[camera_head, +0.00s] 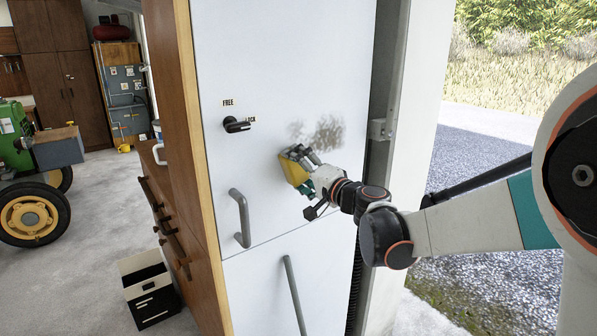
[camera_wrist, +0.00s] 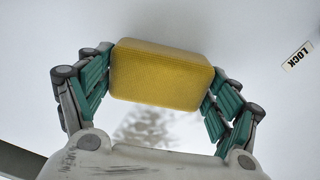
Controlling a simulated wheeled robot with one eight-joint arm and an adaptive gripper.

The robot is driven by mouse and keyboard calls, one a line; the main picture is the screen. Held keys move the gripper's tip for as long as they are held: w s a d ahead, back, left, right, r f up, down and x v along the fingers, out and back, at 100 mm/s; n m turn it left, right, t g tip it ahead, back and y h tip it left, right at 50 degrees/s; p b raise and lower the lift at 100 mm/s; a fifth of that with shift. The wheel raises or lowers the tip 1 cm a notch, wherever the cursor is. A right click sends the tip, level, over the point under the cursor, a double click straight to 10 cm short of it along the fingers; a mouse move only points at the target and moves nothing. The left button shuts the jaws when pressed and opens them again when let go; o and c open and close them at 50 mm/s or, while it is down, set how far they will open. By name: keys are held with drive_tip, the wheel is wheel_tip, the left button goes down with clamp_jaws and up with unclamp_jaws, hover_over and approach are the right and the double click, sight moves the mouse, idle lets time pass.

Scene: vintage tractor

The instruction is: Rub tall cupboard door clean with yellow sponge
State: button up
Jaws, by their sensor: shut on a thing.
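The tall cupboard door (camera_head: 270,60) is white and upright, with a grey handle (camera_head: 241,215) at its lower left. A dark smudge (camera_head: 328,133) marks the door, with a fainter patch to its left. It also shows in the wrist view (camera_wrist: 145,128), below the sponge. My gripper (camera_head: 305,168) is shut on the yellow sponge (camera_wrist: 160,74), one finger at each end. In the head view the sponge (camera_head: 293,170) is just below and left of the smudge, close to the door. I cannot tell whether it touches the door.
A black lock knob (camera_head: 236,125) sticks out left of the smudge. A lower door with a long grey handle (camera_head: 294,292) is below. A wooden drawer cabinet (camera_head: 170,225) and a black-and-white box (camera_head: 150,290) stand left. A tractor (camera_head: 35,170) is farther left. Gravel lies outside at right.

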drive_tip(key=shift+w+d, duration=0.6)
drive_tip(key=shift+d, duration=0.2)
drive_tip(key=shift+w+d+b, duration=0.15)
drive_tip(key=shift+w+d, duration=0.7)
drive_tip(key=shift+d, duration=0.4)
drive_tip(key=shift+w+d+b, duration=0.15)
drive_tip(key=shift+w+d, duration=0.7)
drive_tip(key=shift+d, duration=0.4)
drive_tip(key=shift+w+d+b, duration=0.15)
drive_tip(key=shift+w+d, duration=0.7)
drive_tip(key=shift+d, duration=0.4)
drive_tip(key=shift+w+d, duration=0.5)
drive_tip(key=shift+d, duration=0.25)
drive_tip(key=shift+w+d, duration=0.45)
drive_tip(key=shift+d, duration=0.25)
drive_tip(key=shift+w+d, duration=0.5)
drive_tip(key=shift+d, duration=0.25)
drive_tip(key=shift+w+d, duration=0.8)
drive_tip(key=shift+d, duration=0.4)
drive_tip(key=shift+w+d, duration=0.8)
drive_tip(key=shift+d, duration=0.4)
drive_tip(key=shift+w+d, duration=0.8)
drive_tip(key=shift+d, duration=0.4)
